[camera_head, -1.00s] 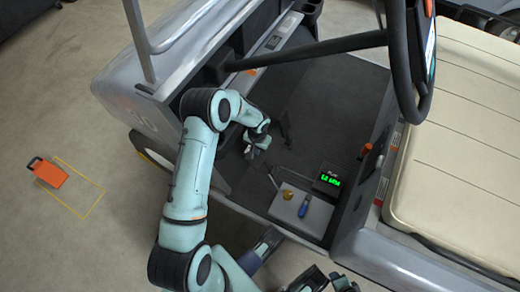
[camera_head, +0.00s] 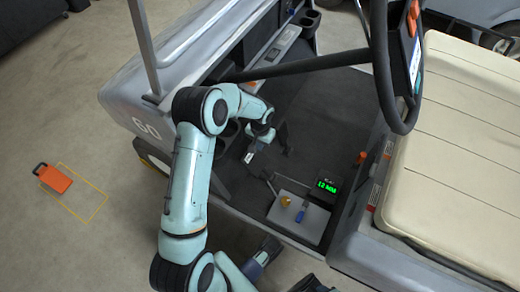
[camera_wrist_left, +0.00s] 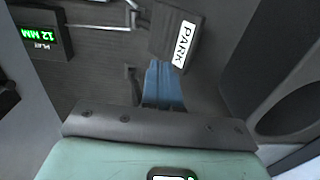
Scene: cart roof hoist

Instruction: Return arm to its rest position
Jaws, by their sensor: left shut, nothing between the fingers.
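My left arm (camera_head: 187,185) reaches up from the bottom of the head view, bends at the elbow and goes down into the cart's footwell. My left gripper (camera_head: 250,156) is shut and empty, low over the dark floor of the footwell. In the left wrist view the blue-grey fingers (camera_wrist_left: 163,82) are together, close to a dark pedal with a PARK label (camera_wrist_left: 182,45). I cannot tell whether they touch it. My right gripper does not show clearly.
The grey cart (camera_head: 150,105) surrounds the arm, with the steering wheel (camera_head: 384,75) and beige seat (camera_head: 450,130) to the right. A grey plate (camera_head: 310,222) holds a blue-handled tool (camera_head: 302,213) beside a green display (camera_head: 328,185) reading 12 MM.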

